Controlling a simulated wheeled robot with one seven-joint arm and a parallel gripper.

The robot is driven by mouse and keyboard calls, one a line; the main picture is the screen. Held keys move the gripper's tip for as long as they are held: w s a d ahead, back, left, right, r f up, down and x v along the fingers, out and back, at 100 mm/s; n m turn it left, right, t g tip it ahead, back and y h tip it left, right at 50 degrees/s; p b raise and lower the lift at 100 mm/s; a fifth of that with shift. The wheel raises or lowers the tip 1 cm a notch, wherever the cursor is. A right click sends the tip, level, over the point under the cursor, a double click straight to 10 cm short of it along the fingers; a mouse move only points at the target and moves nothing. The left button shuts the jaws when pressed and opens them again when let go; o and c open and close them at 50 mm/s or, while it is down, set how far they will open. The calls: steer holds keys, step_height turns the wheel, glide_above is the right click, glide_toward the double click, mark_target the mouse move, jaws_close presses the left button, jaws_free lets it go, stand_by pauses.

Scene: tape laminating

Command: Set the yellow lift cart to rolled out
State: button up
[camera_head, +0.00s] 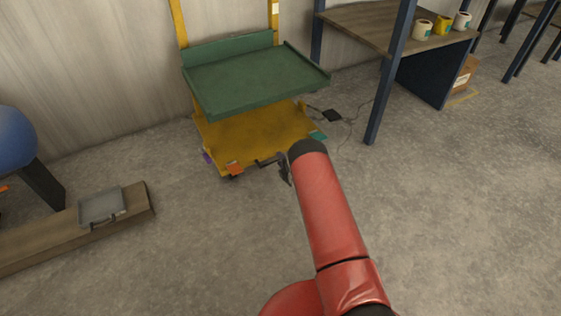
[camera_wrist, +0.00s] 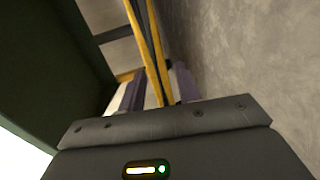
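The yellow lift cart (camera_head: 255,135) stands near the wall at the upper middle of the head view. Its green tray platform (camera_head: 255,80) sits above the low yellow base. A dark bar handle (camera_head: 266,162) shows at the base's front edge. My gripper (camera_head: 284,170) is low at that front edge, just right of the handle and close to it; touching cannot be told. In the wrist view, my gripper's two fingers (camera_wrist: 159,92) are apart, with yellow and dark cart parts between or beyond them. The green platform's dark underside (camera_wrist: 45,75) fills the left.
A wooden-top bench (camera_head: 365,22) with blue legs and tape rolls (camera_head: 442,25) stands at the upper right. Cables (camera_head: 348,118) lie right of the cart. The floor in front is clear.

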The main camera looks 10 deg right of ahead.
steer(key=shift+w+a+f, duration=0.15)
steer(key=shift+w+a, duration=0.05)
steer(key=shift+w, duration=0.35)
jaws_close()
steer(key=shift+s, duration=0.15)
